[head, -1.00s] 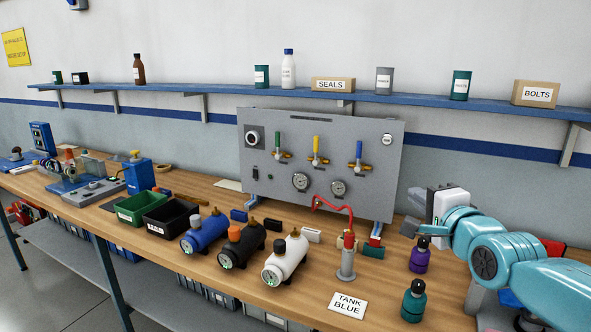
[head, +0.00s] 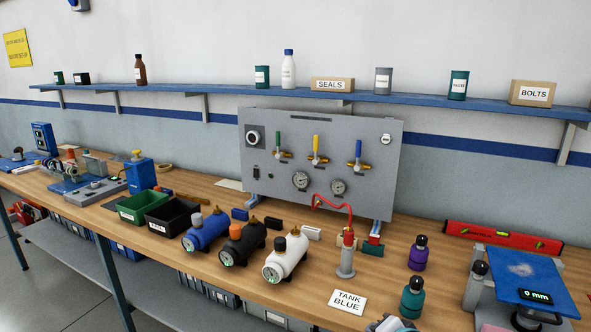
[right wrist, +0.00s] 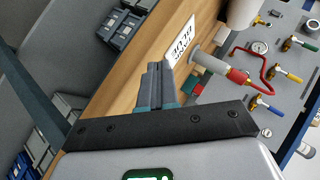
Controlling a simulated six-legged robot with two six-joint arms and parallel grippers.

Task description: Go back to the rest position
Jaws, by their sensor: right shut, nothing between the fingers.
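My right gripper (right wrist: 155,82) is shut and empty in the right wrist view, its fingers together. Beyond its fingertips are the bench top, the TANK BLUE card (right wrist: 180,47) and the grey-and-red hose fitting (right wrist: 215,66). My left gripper is in no view.
The floor (head: 50,290) at left looks clear.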

